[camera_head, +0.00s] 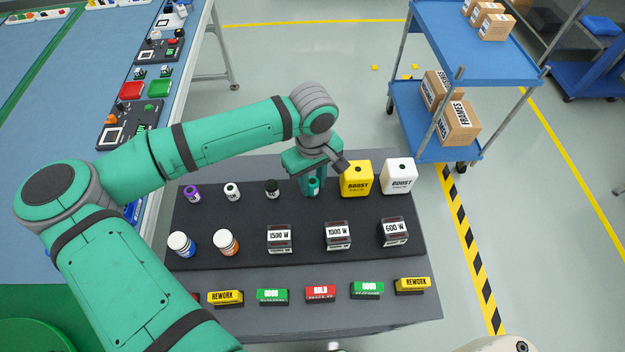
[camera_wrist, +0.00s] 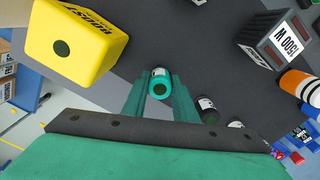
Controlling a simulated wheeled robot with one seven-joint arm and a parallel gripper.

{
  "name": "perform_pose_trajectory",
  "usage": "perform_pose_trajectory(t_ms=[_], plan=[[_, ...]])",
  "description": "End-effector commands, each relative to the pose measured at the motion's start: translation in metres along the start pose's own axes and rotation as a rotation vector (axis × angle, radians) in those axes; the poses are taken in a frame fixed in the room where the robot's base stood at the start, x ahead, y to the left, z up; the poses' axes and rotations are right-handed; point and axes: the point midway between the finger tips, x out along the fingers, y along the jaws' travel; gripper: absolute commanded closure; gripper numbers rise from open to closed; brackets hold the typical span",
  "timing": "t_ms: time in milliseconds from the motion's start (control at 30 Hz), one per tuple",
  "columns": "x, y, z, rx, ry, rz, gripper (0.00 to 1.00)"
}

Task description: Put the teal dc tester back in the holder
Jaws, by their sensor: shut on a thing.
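The teal dc tester (camera_head: 313,186) is a small cylinder with a pale label. It is upright at the back row of the dark holder (camera_head: 330,215), between a black-topped cylinder and the yellow boost box. My gripper (camera_head: 313,188) is over it from above, with its fingers on both sides of it. In the wrist view the teal dc tester (camera_wrist: 160,82) sits between the fingertips of my gripper (camera_wrist: 160,90), and its top shows a dark round spot. The fingers are shut on it. Its lower end is hidden, so I cannot tell whether it is seated in the holder.
The yellow boost box (camera_head: 356,178) stands close right of my gripper, a white boost box (camera_head: 398,176) beyond it. The black-topped cylinder (camera_head: 272,188) is close left. Watt-labelled blocks (camera_head: 338,236) stand in front. Coloured label blocks (camera_head: 320,293) line the near edge. A blue cart (camera_head: 440,150) stands behind right.

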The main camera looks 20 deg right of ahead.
Motion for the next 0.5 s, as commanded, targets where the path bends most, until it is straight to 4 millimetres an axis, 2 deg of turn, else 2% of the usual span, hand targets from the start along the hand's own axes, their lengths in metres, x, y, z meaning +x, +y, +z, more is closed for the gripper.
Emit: perform_pose_trajectory(t_ms=[133, 167, 233, 267, 500], plan=[[0.0027, -0.0001, 0.0000, 0.000, 0.000, -0.001, 1.00], [0.0029, -0.0001, 0.0000, 0.000, 0.000, -0.001, 0.72], [0.0027, -0.0001, -0.0001, 0.000, 0.000, 0.000, 0.55], [0.0027, -0.0001, 0.0000, 0.000, 0.000, 0.000, 0.53], [0.0026, -0.0001, 0.0001, 0.000, 0.000, -0.001, 0.53]])
